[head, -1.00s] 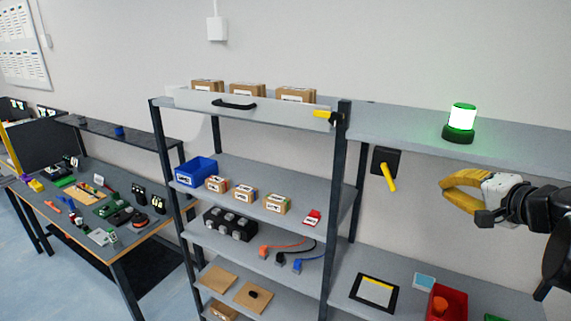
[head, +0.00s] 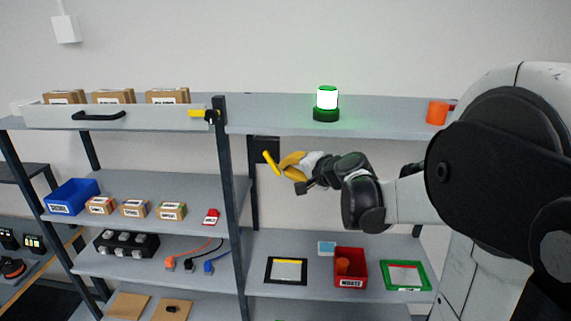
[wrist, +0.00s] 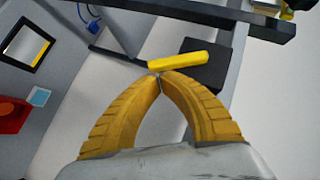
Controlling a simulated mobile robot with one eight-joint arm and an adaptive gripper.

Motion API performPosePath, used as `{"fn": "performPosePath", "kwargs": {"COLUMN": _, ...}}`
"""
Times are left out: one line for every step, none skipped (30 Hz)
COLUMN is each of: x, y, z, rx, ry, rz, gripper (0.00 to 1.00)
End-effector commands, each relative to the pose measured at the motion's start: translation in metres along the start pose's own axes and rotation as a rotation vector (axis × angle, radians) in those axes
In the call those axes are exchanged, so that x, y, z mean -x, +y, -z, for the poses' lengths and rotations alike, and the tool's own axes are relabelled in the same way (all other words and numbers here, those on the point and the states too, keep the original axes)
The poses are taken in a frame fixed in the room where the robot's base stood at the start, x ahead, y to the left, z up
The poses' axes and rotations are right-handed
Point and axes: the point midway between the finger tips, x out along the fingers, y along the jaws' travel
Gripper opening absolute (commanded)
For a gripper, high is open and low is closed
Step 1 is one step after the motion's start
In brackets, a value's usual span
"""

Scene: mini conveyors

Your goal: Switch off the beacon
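The beacon (head: 326,104) stands on the upper right shelf, its lamp lit bright white-green above a dark green base. Below that shelf a black switch box (head: 264,147) with a yellow lever (head: 271,162) is mounted by the rack post. The lever slants down to the right in the head view. My gripper (head: 282,167) is just right of the lever. In the wrist view its yellow fingertips (wrist: 159,75) meet, with nothing seen between them. The lever (wrist: 178,61) lies right beyond the tips, in front of the black box (wrist: 206,64); contact is unclear.
The upper shelf (head: 390,131) lies above my gripper. A rack post (head: 230,190) stands to the left. An orange cup (head: 437,112) is on the upper shelf. A red bin (head: 350,281), a black-framed panel (head: 286,284) and a green tray (head: 427,279) are on the shelf below.

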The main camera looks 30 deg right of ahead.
Motion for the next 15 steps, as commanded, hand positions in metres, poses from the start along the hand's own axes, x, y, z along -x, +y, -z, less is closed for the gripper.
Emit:
{"fn": "performPosePath", "kwargs": {"x": -0.0003, "y": 0.0000, "z": -0.0002, "rx": 0.000, "ry": 0.000, "rz": 0.000, "gripper": 0.00}}
{"fn": "performPosePath", "kwargs": {"x": -0.0003, "y": 0.0001, "z": -0.0002, "rx": 0.000, "ry": 0.000, "rz": 0.000, "gripper": 0.00}}
{"fn": "performPosePath", "kwargs": {"x": -0.0002, "y": 0.0001, "z": -0.0002, "rx": 0.000, "ry": 0.000, "rz": 0.000, "gripper": 0.00}}
{"fn": "performPosePath", "kwargs": {"x": -0.0002, "y": 0.0002, "z": -0.0002, "rx": 0.000, "ry": 0.000, "rz": 0.000, "gripper": 0.00}}
{"fn": "performPosePath", "kwargs": {"x": -0.0001, "y": 0.0002, "z": -0.0002, "rx": 0.000, "ry": 0.000, "rz": 0.000, "gripper": 0.00}}
{"fn": "performPosePath", "kwargs": {"x": 0.0000, "y": 0.0002, "z": -0.0002, "rx": 0.000, "ry": 0.000, "rz": 0.000, "gripper": 0.00}}
{"fn": "performPosePath", "kwargs": {"x": 0.0000, "y": 0.0001, "z": -0.0002, "rx": 0.000, "ry": 0.000, "rz": 0.000, "gripper": 0.00}}
{"fn": "performPosePath", "kwargs": {"x": 0.0000, "y": 0.0002, "z": -0.0002, "rx": -0.001, "ry": 0.000, "rz": 0.000, "gripper": 0.00}}
{"fn": "performPosePath", "kwargs": {"x": -0.0001, "y": 0.0003, "z": -0.0003, "rx": -0.001, "ry": 0.000, "rz": 0.001, "gripper": 0.00}}
{"fn": "performPosePath", "kwargs": {"x": -0.0002, "y": 0.0005, "z": -0.0004, "rx": -0.002, "ry": 0.000, "rz": 0.002, "gripper": 0.00}}
{"fn": "performPosePath", "kwargs": {"x": -0.0004, "y": 0.0008, "z": -0.0006, "rx": -0.004, "ry": 0.000, "rz": 0.004, "gripper": 0.00}}
{"fn": "performPosePath", "kwargs": {"x": -0.0008, "y": 0.0013, "z": -0.0010, "rx": -0.008, "ry": 0.000, "rz": 0.007, "gripper": 0.00}}
{"fn": "performPosePath", "kwargs": {"x": -0.0012, "y": 0.0017, "z": -0.0014, "rx": -0.012, "ry": 0.000, "rz": 0.011, "gripper": 0.00}}
{"fn": "performPosePath", "kwargs": {"x": -0.0017, "y": 0.0024, "z": -0.0019, "rx": -0.016, "ry": 0.000, "rz": 0.015, "gripper": 0.00}}
{"fn": "performPosePath", "kwargs": {"x": -0.0024, "y": 0.0034, "z": -0.0027, "rx": -0.023, "ry": 0.000, "rz": 0.022, "gripper": 0.00}}
